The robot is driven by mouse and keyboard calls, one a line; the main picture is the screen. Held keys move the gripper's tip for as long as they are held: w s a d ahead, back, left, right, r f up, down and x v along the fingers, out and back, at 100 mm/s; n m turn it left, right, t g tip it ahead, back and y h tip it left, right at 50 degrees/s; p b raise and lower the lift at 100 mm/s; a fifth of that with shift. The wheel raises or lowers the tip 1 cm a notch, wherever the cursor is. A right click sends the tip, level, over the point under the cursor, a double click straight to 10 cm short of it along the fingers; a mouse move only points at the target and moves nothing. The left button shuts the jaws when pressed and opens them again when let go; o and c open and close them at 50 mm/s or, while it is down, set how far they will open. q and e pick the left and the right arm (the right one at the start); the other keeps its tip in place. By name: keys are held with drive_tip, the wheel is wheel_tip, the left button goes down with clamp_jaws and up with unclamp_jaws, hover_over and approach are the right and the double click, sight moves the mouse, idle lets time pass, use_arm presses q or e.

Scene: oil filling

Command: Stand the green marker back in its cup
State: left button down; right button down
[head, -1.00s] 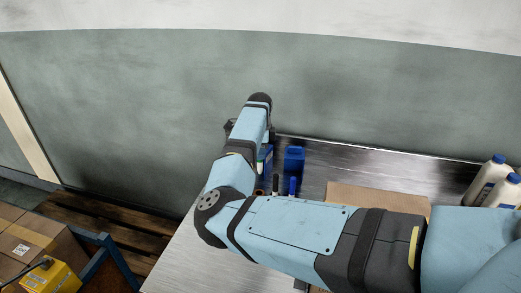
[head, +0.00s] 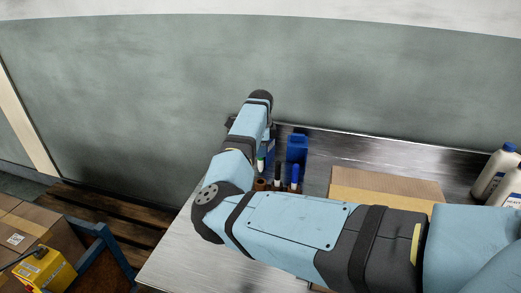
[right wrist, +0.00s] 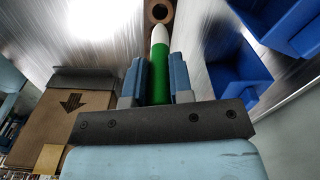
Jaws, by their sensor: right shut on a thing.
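The green marker (right wrist: 160,75), with a white end, is held between the two fingers of my right gripper (right wrist: 158,82). In the right wrist view its white end points toward a brown cup (right wrist: 158,12) with a dark round opening, and it looks close to it; I cannot tell whether they touch. In the head view part of the marker (head: 261,163) shows beside my arm, above the brown cup (head: 261,184). My arm hides most of the right gripper there. My left gripper is not in view.
A cardboard box (head: 385,187) and white bottles (head: 494,173) are farther right on the metal table (head: 205,262).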

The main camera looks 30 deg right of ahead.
sight(260, 168)
wheel_tip(260, 168, down, 2)
drive_tip(key=shift+f+b, duration=0.2)
drive_tip(key=shift+b, duration=0.85)
drive_tip(key=shift+f+p, duration=0.35)
drive_tip(key=shift+f, duration=1.55)
drive_tip(key=c, duration=0.9)
unclamp_jaws()
drive_tip(key=shift+r, duration=0.1)
wheel_tip(260, 168, up, 14)
drive_tip(key=shift+f, duration=0.15)
drive_tip(key=shift+p, duration=0.3)
